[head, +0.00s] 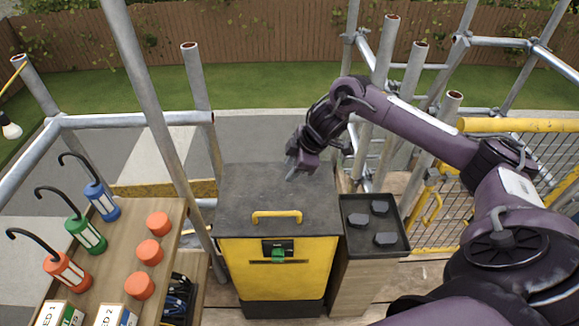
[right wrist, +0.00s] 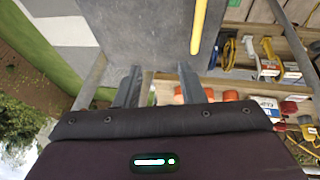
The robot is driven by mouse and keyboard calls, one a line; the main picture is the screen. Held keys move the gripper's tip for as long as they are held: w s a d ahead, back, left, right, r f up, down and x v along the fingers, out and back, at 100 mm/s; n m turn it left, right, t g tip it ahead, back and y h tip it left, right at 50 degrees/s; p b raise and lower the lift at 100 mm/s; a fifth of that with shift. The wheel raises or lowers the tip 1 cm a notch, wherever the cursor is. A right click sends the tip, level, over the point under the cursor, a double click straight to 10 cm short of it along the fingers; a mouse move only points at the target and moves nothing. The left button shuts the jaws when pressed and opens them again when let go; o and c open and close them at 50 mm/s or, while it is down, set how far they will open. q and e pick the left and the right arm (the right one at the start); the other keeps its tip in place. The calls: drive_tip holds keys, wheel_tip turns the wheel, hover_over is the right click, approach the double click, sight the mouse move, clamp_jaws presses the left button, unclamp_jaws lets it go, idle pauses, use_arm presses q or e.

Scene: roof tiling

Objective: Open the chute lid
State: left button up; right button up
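The chute is a yellow box (head: 250,255) with a dark grey lid (head: 243,195) lying flat and shut on top. A yellow bar handle (head: 277,215) is fixed near the lid's front edge. A green latch-like part (head: 278,256) sits on the box front. My right gripper (head: 293,172) is above the back right part of the lid, behind the handle and apart from it. In the right wrist view its two fingers (right wrist: 160,85) are spread with nothing between them. That view also shows the lid (right wrist: 145,30) and the handle (right wrist: 198,25). My left gripper is not in view.
A black tray (head: 356,244) with several dark blocks stands right of the chute. A wooden table (head: 120,240) at left holds red, green and blue lamps and orange round pieces. Scaffold poles (head: 196,95) rise around. A yellow mesh gate (head: 520,190) is at right.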

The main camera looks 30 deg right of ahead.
drive_tip(key=shift+s+d+r+p, duration=0.1)
drive_tip(key=shift+d+r+p, duration=0.25)
drive_tip(key=shift+r+p, duration=0.35)
drive_tip(key=shift+s+d+r+p, duration=0.1)
drive_tip(key=shift+d+r+p, duration=0.3)
drive_tip(key=shift+r, duration=0.5)
drive_tip(key=shift+a, duration=0.1)
drive_tip(key=shift+p, duration=0.3)
